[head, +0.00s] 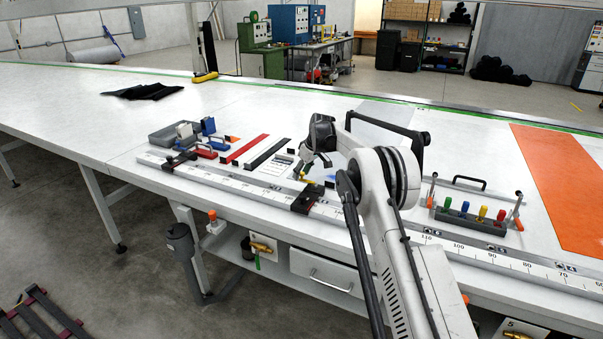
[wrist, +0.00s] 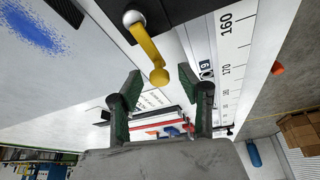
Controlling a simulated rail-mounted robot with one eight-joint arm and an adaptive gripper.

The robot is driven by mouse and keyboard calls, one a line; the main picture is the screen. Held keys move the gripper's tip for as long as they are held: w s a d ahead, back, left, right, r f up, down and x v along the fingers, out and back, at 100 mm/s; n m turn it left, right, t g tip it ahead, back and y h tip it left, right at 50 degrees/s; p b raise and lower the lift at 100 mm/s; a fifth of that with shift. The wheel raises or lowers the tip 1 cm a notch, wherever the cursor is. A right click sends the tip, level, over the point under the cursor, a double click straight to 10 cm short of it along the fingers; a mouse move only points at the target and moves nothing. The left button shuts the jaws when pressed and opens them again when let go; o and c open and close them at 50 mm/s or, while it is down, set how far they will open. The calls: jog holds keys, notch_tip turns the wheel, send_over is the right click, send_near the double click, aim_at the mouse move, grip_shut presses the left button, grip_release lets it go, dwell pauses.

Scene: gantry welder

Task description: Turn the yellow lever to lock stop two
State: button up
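The yellow lever (wrist: 151,50) hangs from a silver knob on a black stop block (wrist: 190,8) in the wrist view. In the head view, a small part of the lever (head: 303,178) shows beside the black stop block (head: 307,198) on the ruled rail. My gripper (wrist: 162,74) is open, its two green-padded fingers spread apart. The rounded yellow lever end lies near the gap between the fingertips; I cannot tell whether it touches either. No stop number is readable.
The ruled rail (head: 245,183) runs along the bench front, with another dark stop (head: 180,160) at left. A grey tray (head: 172,137), red bar (head: 243,148) and black bar (head: 267,153) lie behind. A rack of coloured handles (head: 470,220) stands right of my arm.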

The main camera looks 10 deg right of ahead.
jog(key=shift+f, duration=0.15)
grip_shut()
